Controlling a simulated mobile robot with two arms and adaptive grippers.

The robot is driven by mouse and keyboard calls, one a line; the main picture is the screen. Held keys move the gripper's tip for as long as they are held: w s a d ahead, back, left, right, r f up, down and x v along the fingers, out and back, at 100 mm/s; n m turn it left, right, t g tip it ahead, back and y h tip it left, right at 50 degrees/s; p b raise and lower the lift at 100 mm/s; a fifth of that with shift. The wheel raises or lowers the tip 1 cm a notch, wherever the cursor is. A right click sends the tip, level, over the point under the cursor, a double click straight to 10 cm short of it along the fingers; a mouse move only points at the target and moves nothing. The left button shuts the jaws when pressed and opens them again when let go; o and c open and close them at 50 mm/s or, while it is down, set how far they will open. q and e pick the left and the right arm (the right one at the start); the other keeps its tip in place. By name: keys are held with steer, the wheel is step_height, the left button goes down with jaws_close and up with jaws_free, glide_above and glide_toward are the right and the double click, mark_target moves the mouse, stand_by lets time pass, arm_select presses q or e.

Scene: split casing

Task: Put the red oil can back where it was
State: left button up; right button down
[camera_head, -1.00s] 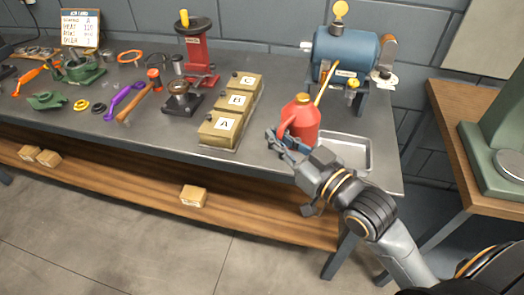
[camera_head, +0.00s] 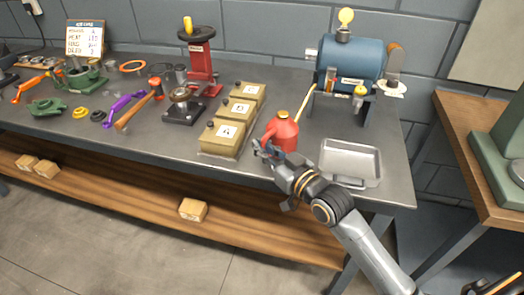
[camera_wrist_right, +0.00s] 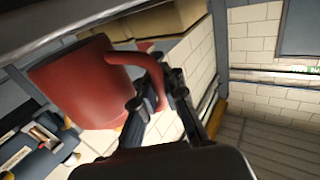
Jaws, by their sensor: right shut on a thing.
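The red oil can (camera_head: 284,134) has a brass cap and a long thin yellowish spout that points up and right. It is upright near the front edge of the bench, between the lettered boxes and the grey tray; I cannot tell whether its base touches the bench top. My right gripper (camera_head: 264,149) is shut on its handle, on the front left side. In the right wrist view the red can (camera_wrist_right: 85,85) fills the left, and my gripper's fingers (camera_wrist_right: 160,95) close around its curved handle. My left gripper is not in view.
An empty grey metal tray (camera_head: 350,146) lies to the right of the can. Three lettered tan boxes (camera_head: 222,137) stand close on its left. A red press (camera_head: 199,60) and tools occupy the left of the bench (camera_head: 393,185).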

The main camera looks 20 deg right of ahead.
steer(key=shift+f, duration=0.4)
steer(key=shift+f, duration=0.1)
steer(key=c, duration=1.8)
jaws_free()
steer(key=shift+f, duration=0.15)
steer(key=o, duration=0.4)
steer(key=shift+s+d, duration=0.1)
steer(key=shift+s, duration=0.1)
steer(key=shift+s+d, duration=0.15)
steer(key=shift+s, duration=0.2)
steer(key=p+v, duration=0.2)
steer(key=v, duration=0.9)
